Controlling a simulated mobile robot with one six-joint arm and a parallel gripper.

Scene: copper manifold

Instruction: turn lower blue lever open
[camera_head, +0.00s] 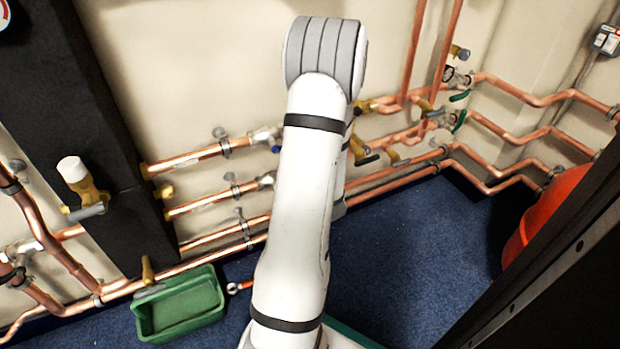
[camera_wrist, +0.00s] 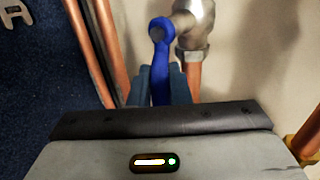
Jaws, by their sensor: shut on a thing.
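A blue lever (camera_wrist: 161,62) sits on a silver valve (camera_wrist: 195,25) on a copper pipe in the wrist view. Its round hub is at the top and its handle runs down toward me. My gripper (camera_wrist: 161,76) is shut on the handle, one finger on each side. In the head view my arm hides the gripper and the gripped lever. Two silver valves, an upper one (camera_head: 264,137) and a lower one (camera_head: 266,180), show left of my arm. A bit of blue (camera_head: 276,149) shows by the upper one; no lever shows on the lower one.
Copper pipes (camera_head: 200,204) run along the wall close to my arm. A green bin (camera_head: 182,305) stands on the blue floor (camera_head: 410,255) at the left. More valves with green levers (camera_head: 460,96) are at the right.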

